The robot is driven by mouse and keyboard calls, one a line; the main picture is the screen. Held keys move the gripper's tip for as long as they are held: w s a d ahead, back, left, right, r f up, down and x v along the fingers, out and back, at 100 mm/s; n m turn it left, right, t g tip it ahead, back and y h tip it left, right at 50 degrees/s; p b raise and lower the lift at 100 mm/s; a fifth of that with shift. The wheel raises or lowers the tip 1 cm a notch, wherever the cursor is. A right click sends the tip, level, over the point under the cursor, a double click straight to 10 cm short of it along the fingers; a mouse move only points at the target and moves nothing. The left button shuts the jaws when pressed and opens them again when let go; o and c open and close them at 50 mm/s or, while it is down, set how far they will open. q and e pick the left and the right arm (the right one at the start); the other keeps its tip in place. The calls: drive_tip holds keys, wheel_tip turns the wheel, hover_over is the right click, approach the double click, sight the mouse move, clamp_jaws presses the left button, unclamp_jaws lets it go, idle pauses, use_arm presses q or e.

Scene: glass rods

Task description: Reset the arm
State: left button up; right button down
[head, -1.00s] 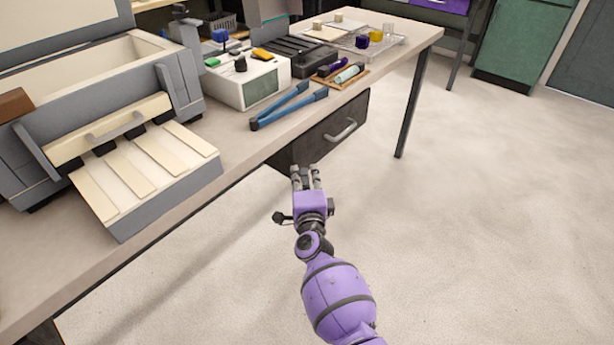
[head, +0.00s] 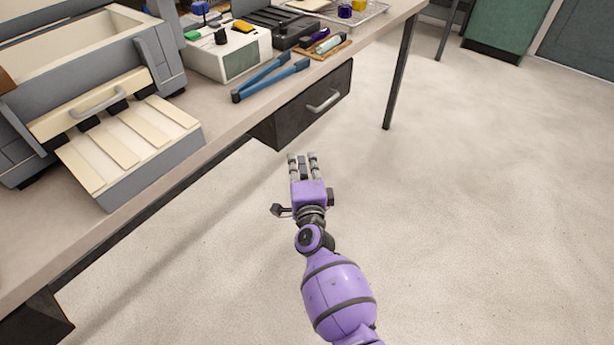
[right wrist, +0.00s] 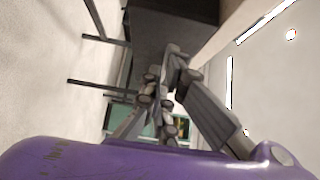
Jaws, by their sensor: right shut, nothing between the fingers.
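My right gripper (head: 302,158) hangs in front of the workbench (head: 215,135), below its top edge and over the floor. Its purple arm comes up from the bottom of the head view. The gripper is shut and empty, and it stands apart from the bench. In the right wrist view its grey fingers (right wrist: 165,85) lie close together with nothing between them. My left gripper does not show in either view.
A drawer (head: 315,105) with a metal handle is under the bench. Blue tongs (head: 272,80), a white device (head: 232,55) and a grey box with a slatted front tray (head: 130,145) stand on top. The floor (head: 470,220) on the right is clear.

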drive_tip(key=s, duration=0.5)
drive_tip(key=shift+s+d, duration=0.2)
drive_tip(key=shift+d, duration=0.15)
